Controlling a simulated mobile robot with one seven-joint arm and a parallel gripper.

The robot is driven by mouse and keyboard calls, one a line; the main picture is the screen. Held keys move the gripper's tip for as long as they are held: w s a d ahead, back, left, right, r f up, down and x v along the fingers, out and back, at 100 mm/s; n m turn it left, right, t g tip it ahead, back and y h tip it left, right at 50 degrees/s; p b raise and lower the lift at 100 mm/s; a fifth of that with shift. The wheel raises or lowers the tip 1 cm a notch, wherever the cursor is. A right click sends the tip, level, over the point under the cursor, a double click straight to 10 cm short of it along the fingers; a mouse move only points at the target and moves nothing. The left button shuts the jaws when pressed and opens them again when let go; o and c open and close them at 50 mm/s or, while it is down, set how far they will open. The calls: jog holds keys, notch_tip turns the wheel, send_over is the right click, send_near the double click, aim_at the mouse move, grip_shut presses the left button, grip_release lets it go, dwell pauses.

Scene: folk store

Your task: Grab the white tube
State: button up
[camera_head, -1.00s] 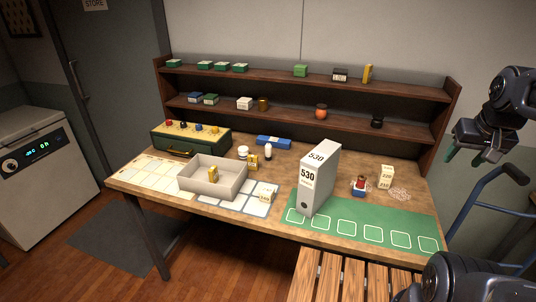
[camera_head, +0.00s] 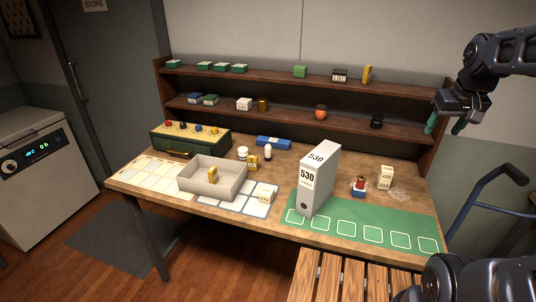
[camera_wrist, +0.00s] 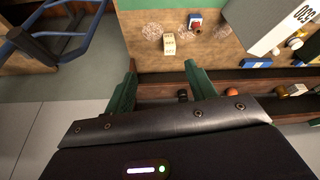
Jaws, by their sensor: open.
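A small upright white tube (camera_head: 268,154) stands on the workbench, near the middle, just in front of a blue box. A short white jar (camera_head: 242,153) stands to its left. My gripper (camera_head: 446,125) is open and empty, high at the right end of the shelves, well away from the tube. In the wrist view its two green fingers (camera_wrist: 162,72) are spread with nothing between them. Small white items show at that view's right edge, but I cannot tell for sure which is the tube.
A tall binder marked 530 (camera_head: 319,178) stands right of the tube. The blue box (camera_head: 273,142) and shelves (camera_head: 290,120) are behind. The green mat (camera_head: 360,222) is mostly clear.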

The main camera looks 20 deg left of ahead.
jog(key=w+a+r+n+g, duration=0.15)
jog(key=w+a+n, duration=0.25)
jog(key=w+a, duration=1.05)
jog(key=n+g, duration=0.3)
jog(key=n, duration=0.7)
send_over(268, 151)
jog(key=w, duration=0.3)
jog(key=f, duration=2.5)
jog(key=shift+s+f, duration=0.1)
jog(key=shift+s, duration=0.1)
jog(key=shift+a+f+n, duration=0.15)
jog(key=shift+f+n, duration=0.15)
jog(key=shift+f, duration=0.3)
notch_tip(268, 151, down, 5)
jog(key=shift+s+r, duration=0.1)
jog(key=shift+s+a+f, duration=0.1)
jog(key=shift+s+f, duration=0.1)
jog(key=shift+f, duration=1.2)
jog(key=shift+s+a+f, duration=0.1)
jog(key=shift+s+f, duration=0.1)
jog(key=shift+f, duration=1.2)
jog(key=c, duration=0.9)
